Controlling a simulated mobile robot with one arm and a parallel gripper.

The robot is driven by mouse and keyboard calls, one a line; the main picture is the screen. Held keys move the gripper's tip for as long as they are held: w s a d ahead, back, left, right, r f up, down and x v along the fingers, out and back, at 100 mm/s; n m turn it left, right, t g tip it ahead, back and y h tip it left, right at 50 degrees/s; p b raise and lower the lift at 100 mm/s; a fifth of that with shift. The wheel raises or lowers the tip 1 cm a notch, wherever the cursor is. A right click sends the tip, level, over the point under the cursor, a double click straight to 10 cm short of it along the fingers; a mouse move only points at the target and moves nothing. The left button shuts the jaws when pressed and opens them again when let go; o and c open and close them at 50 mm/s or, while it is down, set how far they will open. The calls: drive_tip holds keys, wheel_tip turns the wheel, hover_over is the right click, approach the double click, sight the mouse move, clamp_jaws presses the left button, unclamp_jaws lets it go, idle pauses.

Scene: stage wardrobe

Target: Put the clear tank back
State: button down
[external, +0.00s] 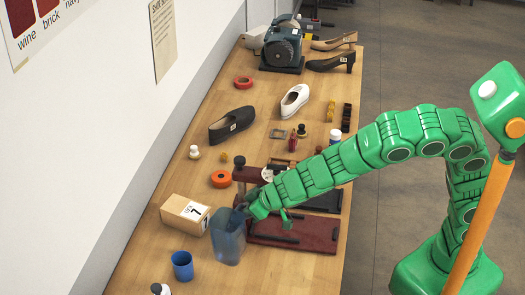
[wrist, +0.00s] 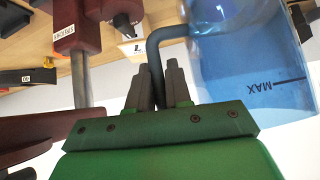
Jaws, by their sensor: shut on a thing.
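The clear tank (external: 228,247) is a see-through bluish vessel near the front of the bench, between a cardboard box and the dark red device. In the wrist view the tank (wrist: 250,62) is at the upper right, with a MAX mark on its wall and a dark bent handle (wrist: 168,34). My gripper (wrist: 160,82) is shut on that handle. In the external view my gripper (external: 246,208) is at the tank's upper edge. Whether the tank's bottom touches the bench I cannot tell. The dark red device (external: 298,234) has a flat base right of the tank.
A cardboard box marked 7 (external: 185,213) stands close left of the tank, and a blue cup (external: 182,265) in front of it.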

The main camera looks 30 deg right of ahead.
drive_tip(key=s+f+n+g+y, duration=0.2)
drive_tip(key=s+n, duration=0.1)
drive_tip(key=s, duration=0.6)
wheel_tip(320, 180, down, 7)
drive_tip(key=shift+w+d+f, duration=0.15)
drive_tip(key=shift+w+f, duration=0.05)
idle(0.3)
drive_tip(key=shift+f, duration=0.1)
drive_tip(key=c, duration=1.1)
unclamp_jaws()
drive_tip(key=shift+o, duration=0.2)
wheel_tip(320, 180, up, 9)
drive_tip(key=s+d, duration=0.1)
drive_tip(key=shift+s+d, duration=0.15)
drive_tip(key=shift+d, duration=0.2)
